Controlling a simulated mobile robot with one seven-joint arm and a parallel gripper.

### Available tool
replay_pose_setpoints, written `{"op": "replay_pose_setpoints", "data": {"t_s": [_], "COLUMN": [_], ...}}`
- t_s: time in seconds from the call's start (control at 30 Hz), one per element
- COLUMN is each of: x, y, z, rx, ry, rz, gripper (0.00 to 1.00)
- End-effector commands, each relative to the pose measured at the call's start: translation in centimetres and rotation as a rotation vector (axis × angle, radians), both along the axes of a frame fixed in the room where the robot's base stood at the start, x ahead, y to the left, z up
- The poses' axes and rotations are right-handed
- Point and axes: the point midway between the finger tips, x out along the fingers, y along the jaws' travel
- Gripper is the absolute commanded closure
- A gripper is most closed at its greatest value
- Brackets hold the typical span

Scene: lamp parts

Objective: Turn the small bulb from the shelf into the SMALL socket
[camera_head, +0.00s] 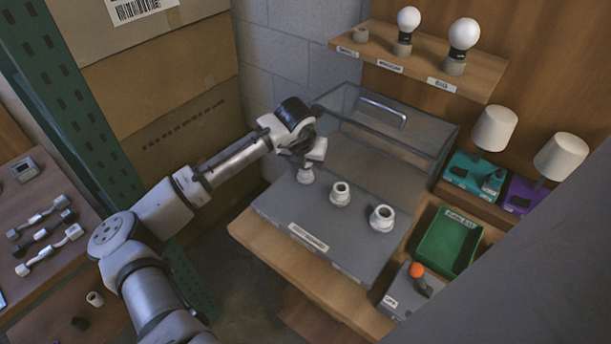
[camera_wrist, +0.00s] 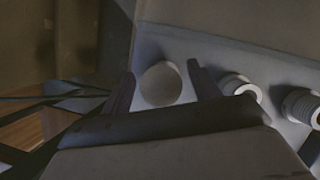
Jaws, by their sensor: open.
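A grey panel (camera_head: 335,225) carries a row of three white sockets. The smallest socket (camera_head: 305,177) is at the left, with the middle socket (camera_head: 340,194) and the large socket (camera_head: 381,218) to its right, both empty. My gripper (camera_head: 309,163) is right above the small socket and hides its top.
A clear raised cover (camera_head: 385,125) stands behind the panel. A green bin (camera_head: 447,242), an orange-knobbed switch box (camera_head: 405,292) and two lamps (camera_head: 494,128) are at the right.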

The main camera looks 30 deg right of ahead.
Motion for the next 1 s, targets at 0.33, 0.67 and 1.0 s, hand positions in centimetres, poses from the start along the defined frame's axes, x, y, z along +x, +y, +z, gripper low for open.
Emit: {"op": "replay_pose_setpoints", "data": {"t_s": [0.33, 0.67, 1.0], "x": [-2.0, -3.2, -2.9], "y": [2.2, 3.5, 3.1], "z": [6.9, 11.1, 12.4], "rx": [-0.001, -0.001, -0.085], "ry": [-0.006, -0.003, -0.011], "rz": [-0.001, 0.001, 0.045], "gripper": [0.39, 0.39, 0.39]}}
